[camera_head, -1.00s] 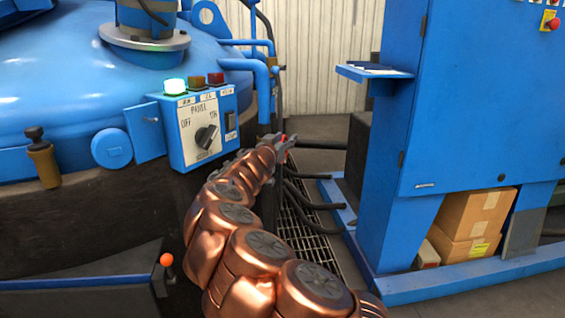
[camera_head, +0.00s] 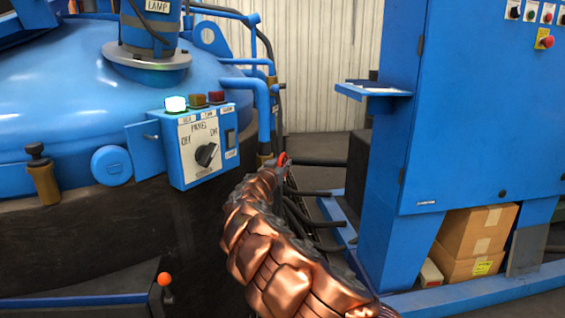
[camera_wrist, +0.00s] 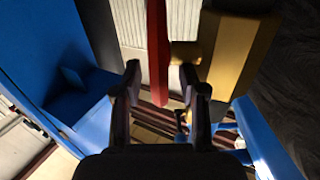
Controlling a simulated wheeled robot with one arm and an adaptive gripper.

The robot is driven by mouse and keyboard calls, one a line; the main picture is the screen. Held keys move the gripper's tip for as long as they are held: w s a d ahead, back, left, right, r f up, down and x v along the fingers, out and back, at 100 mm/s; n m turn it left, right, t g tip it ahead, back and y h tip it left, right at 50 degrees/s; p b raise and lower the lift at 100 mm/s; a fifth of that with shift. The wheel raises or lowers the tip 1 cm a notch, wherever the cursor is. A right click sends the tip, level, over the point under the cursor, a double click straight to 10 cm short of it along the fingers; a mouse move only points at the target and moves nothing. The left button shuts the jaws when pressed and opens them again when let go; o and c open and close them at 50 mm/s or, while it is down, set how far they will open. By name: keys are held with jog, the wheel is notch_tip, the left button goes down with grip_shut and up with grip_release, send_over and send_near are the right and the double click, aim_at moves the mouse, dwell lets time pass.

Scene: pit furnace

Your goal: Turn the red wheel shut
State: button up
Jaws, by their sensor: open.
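The red wheel (camera_head: 282,158) shows as a small red patch past the end of my arm in the head view, beside the blue pipes; most of it is hidden. In the wrist view the wheel (camera_wrist: 157,50) appears edge-on as a narrow red strip. It runs down from the top edge to between my fingers. My gripper (camera_wrist: 160,75) is open, with one dark finger on each side of the strip. Gaps show on both sides, and I cannot tell whether either finger touches. A brass-coloured valve body (camera_wrist: 238,50) is right of the wheel.
A blue control box (camera_head: 205,145) with a knob and lamps is left of my arm. A blue cabinet (camera_head: 480,110) with a small shelf (camera_head: 374,92) stands to the right. Dark hoses (camera_head: 318,162) run between furnace and cabinet. Cardboard boxes (camera_head: 475,240) sit under the cabinet.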

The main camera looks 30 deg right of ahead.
jog(key=shift+x, duration=0.75)
jog(key=shift+w+d, duration=0.2)
grip_shut()
